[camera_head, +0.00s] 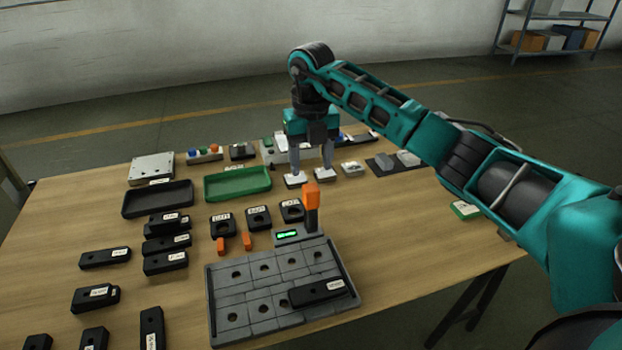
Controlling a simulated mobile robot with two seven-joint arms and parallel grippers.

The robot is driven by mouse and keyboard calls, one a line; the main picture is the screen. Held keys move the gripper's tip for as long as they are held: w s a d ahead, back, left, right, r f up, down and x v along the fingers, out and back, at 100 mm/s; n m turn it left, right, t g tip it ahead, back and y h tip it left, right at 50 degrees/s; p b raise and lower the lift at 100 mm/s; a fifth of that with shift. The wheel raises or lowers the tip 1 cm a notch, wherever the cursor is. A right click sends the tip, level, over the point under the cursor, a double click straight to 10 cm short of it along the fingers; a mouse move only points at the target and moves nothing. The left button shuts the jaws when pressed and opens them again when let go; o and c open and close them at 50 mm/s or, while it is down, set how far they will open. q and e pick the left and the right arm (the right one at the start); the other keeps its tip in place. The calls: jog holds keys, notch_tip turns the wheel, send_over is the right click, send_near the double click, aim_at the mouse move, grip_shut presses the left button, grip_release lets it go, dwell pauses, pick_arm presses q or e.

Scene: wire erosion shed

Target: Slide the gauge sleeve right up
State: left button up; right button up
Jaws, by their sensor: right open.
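An upright piece (311,209) with an orange upper part and a dark lower part stands at the back right of the grey fixture plate. It is beside a grey block with a lit green display (288,235). I cannot tell for certain which part is the gauge sleeve. My right gripper (310,178) points down just behind the upright piece in the picture. Its two light fingertips are apart, with nothing seen held between them. I cannot tell the exact gap to the orange top. My left gripper is not in view.
The grey plate (238,292) has several round holes, and a black labelled block (317,291) lies on it. Black labelled blocks and two small orange pieces lie around its left and back. A black tray (158,200) and a green tray (238,195) stand behind. The table's right is mostly clear.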

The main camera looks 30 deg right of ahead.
aim_at(311, 187)
notch_tip(311, 187, up, 6)
jog(key=shift+f, duration=0.15)
dwell(0.6)
